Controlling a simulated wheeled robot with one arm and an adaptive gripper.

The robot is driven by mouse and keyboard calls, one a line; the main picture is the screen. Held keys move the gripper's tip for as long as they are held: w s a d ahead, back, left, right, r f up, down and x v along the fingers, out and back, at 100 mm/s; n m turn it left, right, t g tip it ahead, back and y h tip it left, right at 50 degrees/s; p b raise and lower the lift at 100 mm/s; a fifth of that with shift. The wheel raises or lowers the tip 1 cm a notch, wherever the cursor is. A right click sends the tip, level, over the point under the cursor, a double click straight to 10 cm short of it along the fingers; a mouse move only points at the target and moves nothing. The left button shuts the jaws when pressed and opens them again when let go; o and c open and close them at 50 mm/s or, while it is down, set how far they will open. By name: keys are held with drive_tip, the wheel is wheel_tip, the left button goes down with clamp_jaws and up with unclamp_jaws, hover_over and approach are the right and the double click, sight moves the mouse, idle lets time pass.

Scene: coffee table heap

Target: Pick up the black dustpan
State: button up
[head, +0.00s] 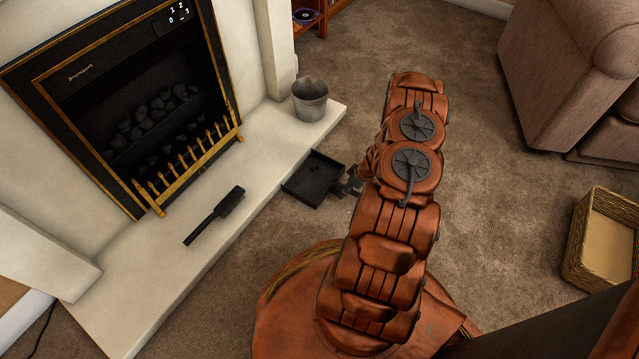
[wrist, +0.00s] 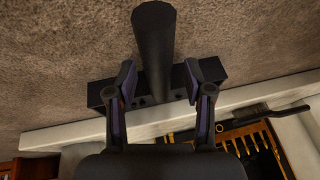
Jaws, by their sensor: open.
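In the wrist view the dustpan's round black handle (wrist: 153,45) passes between the two fingers of my gripper (wrist: 159,84). The fingers are open, one on each side of the handle, with a visible gap. Part of the pan shows behind the fingers. In the head view my gripper (head: 353,182) is at the handle side of the dustpan, and my arm hides most of the handle.
A black brush (head: 215,215) lies on the hearth (head: 150,265), left of the dustpan. A grey metal bucket (head: 310,100) stands at the hearth's far end. The fireplace has a brass fender (head: 185,170). A wicker basket (head: 605,240) and a sofa (head: 570,75) are at right; carpet between is clear.

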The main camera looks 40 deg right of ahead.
clamp_jaws()
idle(0.3)
idle(0.4)
